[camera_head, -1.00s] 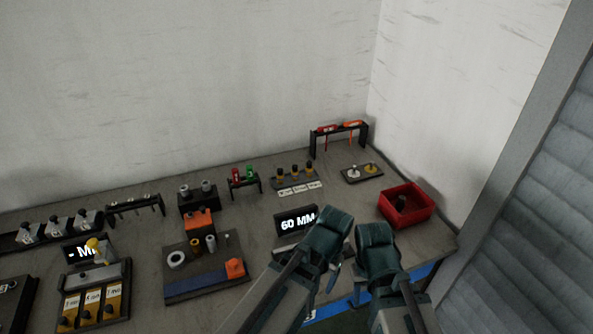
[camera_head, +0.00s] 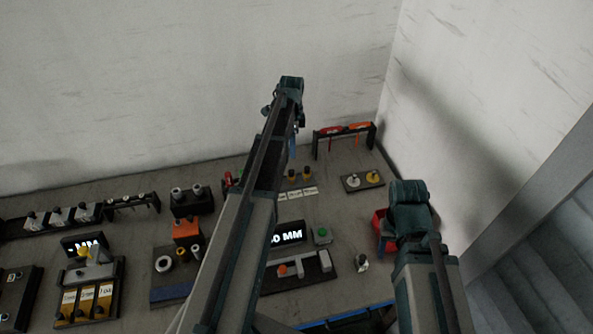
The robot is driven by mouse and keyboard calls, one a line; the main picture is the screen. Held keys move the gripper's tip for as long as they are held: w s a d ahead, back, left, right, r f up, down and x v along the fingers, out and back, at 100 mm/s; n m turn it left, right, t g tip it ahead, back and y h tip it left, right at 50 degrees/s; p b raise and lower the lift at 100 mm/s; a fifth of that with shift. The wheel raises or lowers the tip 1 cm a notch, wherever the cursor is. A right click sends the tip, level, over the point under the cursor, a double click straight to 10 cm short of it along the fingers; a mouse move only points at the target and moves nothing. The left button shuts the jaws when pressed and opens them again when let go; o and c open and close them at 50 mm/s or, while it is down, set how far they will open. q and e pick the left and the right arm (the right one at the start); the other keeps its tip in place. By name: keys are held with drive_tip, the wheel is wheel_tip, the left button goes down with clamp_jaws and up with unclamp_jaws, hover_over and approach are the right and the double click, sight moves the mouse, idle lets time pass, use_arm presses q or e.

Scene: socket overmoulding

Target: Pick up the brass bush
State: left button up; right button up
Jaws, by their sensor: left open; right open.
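A small tan, brass-coloured cylinder (camera_head: 182,255), likely the brass bush, stands on the dark tray (camera_head: 170,293) at the left middle of the bench. It stands between a pale ring (camera_head: 164,264) and a grey cylinder (camera_head: 196,252). My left gripper (camera_head: 291,125) is raised over the back of the bench, right of and well apart from the bush. It is open; its fingers are mostly hidden by the wrist. My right gripper (camera_head: 391,243) is open in front of the red bin, its jaws largely hidden. I see nothing held in either.
The red bin (camera_head: 380,222) is mostly hidden by my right arm. A tool rack (camera_head: 345,132) stands at the back right. An orange block (camera_head: 186,229) and holder (camera_head: 190,204) stand behind the tray.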

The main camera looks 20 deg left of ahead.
sight(291, 171)
use_arm(q)
wheel_tip(291, 171, down, 9)
drive_tip(key=b, duration=0.8)
drive_tip(key=shift+s+r+b, duration=0.1)
drive_tip(key=shift+s+b, duration=0.05)
drive_tip(key=shift+b, duration=0.2)
use_arm(e)
wheel_tip(291, 171, down, 9)
drive_tip(key=shift+r, duration=0.2)
drive_tip(key=shift+f, duration=0.15)
use_arm(q)
drive_tip(key=f+b, duration=0.3)
drive_tip(key=s+f+b, duration=0.1)
drive_tip(key=f+b, duration=0.1)
drive_tip(key=shift+f, duration=0.1)
use_arm(e)
wheel_tip(291, 171, down, 5)
drive_tip(key=shift+f, duration=0.1)
use_arm(q)
clamp_jaws()
drive_tip(key=shift+r, duration=0.2)
use_arm(e)
drive_tip(key=shift+r, duration=0.3)
